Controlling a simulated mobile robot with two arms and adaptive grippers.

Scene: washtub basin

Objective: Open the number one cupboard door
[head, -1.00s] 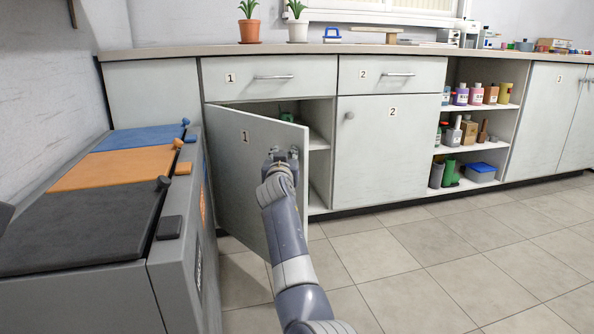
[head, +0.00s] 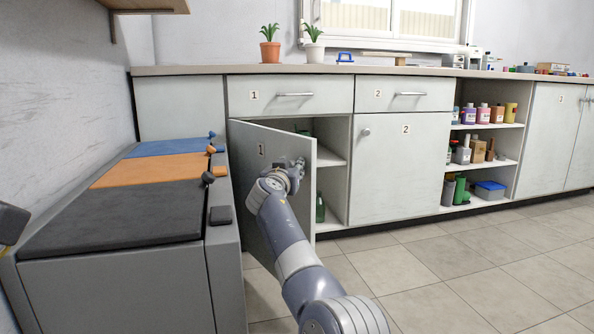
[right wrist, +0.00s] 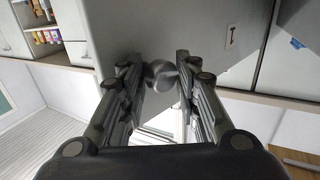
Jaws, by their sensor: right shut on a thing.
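The number one cupboard door (head: 252,165) is a pale grey panel marked 1, below the drawer marked 1 (head: 293,95). It stands partly open, swung out from its left side, with a dark gap and shelf (head: 331,157) showing at its right. My right gripper (head: 290,168) is at the door's upper right part. In the right wrist view its two fingers are closed around the round metal door knob (right wrist: 160,74). In the head view the gripper mostly hides the knob.
A grey bin unit (head: 120,290) with blue, orange and black lids stands close to the door's left. The number two door (head: 400,185) is shut. A green bottle (head: 320,209) shows inside the open cupboard. The tiled floor (head: 440,270) to the right is clear.

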